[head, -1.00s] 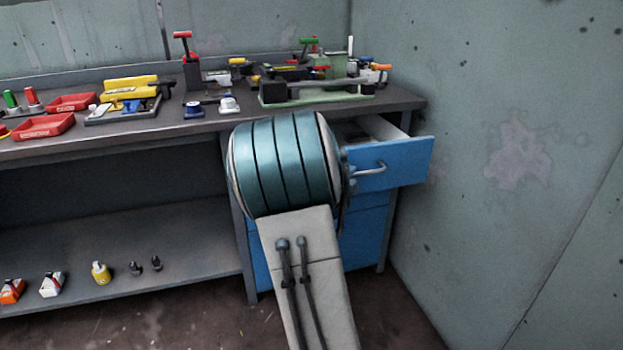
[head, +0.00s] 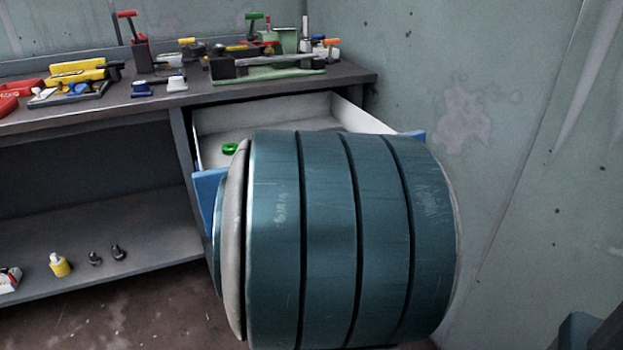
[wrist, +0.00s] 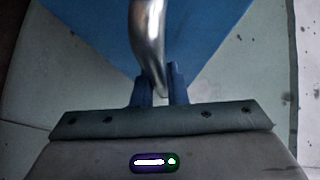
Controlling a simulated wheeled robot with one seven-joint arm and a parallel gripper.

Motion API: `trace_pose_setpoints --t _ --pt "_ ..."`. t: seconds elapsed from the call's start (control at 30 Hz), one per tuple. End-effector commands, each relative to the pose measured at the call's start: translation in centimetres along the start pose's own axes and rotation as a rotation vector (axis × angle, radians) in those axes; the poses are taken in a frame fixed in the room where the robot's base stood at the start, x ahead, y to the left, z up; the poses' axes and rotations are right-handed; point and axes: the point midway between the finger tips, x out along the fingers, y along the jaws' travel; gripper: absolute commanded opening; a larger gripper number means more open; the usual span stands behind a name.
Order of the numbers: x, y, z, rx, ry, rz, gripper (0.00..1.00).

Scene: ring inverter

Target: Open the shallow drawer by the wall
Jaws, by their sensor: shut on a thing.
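The shallow drawer (head: 272,112) under the right end of the workbench, by the wall, stands pulled well out. Its pale inside shows, with a small green ring (head: 229,149) lying in it. Only the corners of its blue front show in the head view, as my arm's teal joint covers the rest. In the wrist view the blue front (wrist: 205,35) and its metal handle (wrist: 148,40) show. My gripper (wrist: 160,85) is shut on the handle's lower end. The gripper is hidden in the head view.
The workbench top (head: 200,98) holds a green-based fixture (head: 268,72), a yellow tool (head: 78,72) and red trays at the left. A lower shelf (head: 130,235) bears a yellow bottle (head: 60,265). The wall (head: 480,90) stands close on the right.

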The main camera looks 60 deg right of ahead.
Motion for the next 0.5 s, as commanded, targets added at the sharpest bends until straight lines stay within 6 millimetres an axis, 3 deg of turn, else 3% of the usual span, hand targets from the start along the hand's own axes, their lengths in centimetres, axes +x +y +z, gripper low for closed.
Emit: trace_pose_setpoints --t 0.47,0.5 --pt "-0.21 0.21 -0.66 0.000 0.008 0.003 0.00" --pt "-0.21 0.21 -0.65 0.000 0.008 0.003 0.21"
